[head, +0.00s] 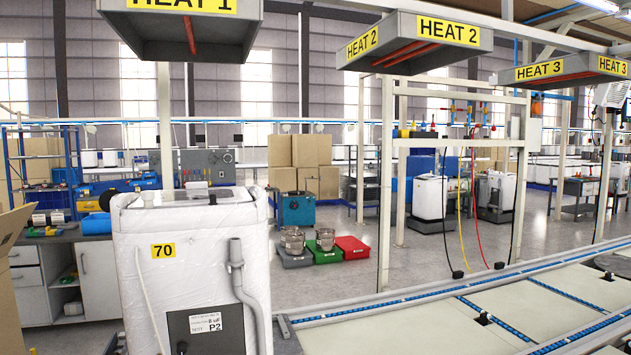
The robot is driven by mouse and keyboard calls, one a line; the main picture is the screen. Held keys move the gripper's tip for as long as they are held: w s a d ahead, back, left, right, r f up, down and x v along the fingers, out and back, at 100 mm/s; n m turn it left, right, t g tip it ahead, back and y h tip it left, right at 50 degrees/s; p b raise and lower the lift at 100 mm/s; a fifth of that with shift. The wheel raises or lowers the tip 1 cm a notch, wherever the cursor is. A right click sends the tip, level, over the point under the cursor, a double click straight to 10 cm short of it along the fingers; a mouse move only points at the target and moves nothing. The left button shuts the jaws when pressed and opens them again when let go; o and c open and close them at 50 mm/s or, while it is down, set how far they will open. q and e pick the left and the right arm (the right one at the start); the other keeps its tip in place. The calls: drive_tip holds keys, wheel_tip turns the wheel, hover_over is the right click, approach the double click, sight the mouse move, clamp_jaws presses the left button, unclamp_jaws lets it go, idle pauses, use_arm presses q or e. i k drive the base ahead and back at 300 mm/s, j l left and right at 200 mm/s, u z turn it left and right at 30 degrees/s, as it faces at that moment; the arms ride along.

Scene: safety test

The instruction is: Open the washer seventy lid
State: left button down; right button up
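The washer marked with a yellow "70" label (163,251) is a white top-loading machine (190,285) at the front left. Its lid (180,197) lies on the top face, seen at a low angle, and looks flat. A small dark part sits at the top's middle. I cannot tell whether the lid is fully shut. Neither of my grippers shows in the head view.
A grey hose (236,270) runs down the washer's front right. A roller conveyor (480,300) with flat panels crosses the right foreground. A "HEAT 1" hood (185,40) hangs above the washer. A workbench (60,260) stands behind it at left. Open floor lies behind the conveyor.

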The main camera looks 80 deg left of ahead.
sight(196, 195)
drive_tip(key=u, duration=2.55)
